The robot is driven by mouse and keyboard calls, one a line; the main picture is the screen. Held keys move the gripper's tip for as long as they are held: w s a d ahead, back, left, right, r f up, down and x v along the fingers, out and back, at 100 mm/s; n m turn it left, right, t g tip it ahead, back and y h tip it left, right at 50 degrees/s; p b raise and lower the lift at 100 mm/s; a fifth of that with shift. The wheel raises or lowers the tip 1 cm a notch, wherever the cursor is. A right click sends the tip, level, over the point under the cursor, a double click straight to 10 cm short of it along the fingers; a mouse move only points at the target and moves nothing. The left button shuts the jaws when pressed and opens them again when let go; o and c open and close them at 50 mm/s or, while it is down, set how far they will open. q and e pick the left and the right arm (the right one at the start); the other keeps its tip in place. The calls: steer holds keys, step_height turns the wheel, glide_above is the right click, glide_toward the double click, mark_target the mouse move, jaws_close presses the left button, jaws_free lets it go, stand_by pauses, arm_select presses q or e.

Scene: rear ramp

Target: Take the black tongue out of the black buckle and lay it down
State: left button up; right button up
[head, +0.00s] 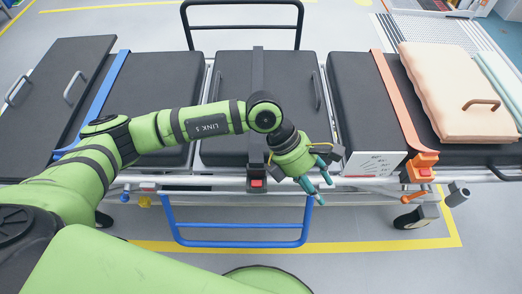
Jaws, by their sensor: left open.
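The black buckle (257,171) with a red button hangs at the stretcher's near edge, below the middle cushion. The black strap (258,70) runs down over the middle cushion to it, partly hidden behind my left arm. The black tongue is too small and dark to tell apart from the strap end and buckle. My left gripper (324,190), with teal fingertips, is open and empty. It is to the right of the buckle, apart from it, over the stretcher's near rail. My right gripper is not in view.
A blue strap (107,90) crosses the left cushion. An orange strap (397,100) ends at an orange buckle (420,166) on the right, beside a white label card (376,164). A beige pillow (455,90) lies at the right. A blue rail (240,243) hangs below the near edge.

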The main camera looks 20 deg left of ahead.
mark_target(259, 164)
arm_select(q)
steer(key=w+a+f+y, duration=0.1)
steer(key=w+a+y, duration=0.1)
steer(key=a, duration=0.3)
steer(key=w+a+f+t+y, duration=0.1)
steer(key=w+a+y, duration=0.1)
steer(key=a, duration=0.3)
steer(key=w+a+f+t+y, duration=0.1)
steer(key=w+a+y, duration=0.1)
steer(key=a, duration=0.3)
steer(key=shift+w+m+y, duration=0.25)
steer(key=shift+m+y, duration=0.15)
steer(key=shift+y, duration=0.4)
step_height(259, 164, down, 6)
steer(key=shift+a+r, duration=0.1)
steer(key=shift+r, duration=0.15)
steer(key=shift+f, duration=0.65)
steer(key=shift+r+p, duration=0.1)
steer(key=shift+p, duration=0.2)
jaws_close()
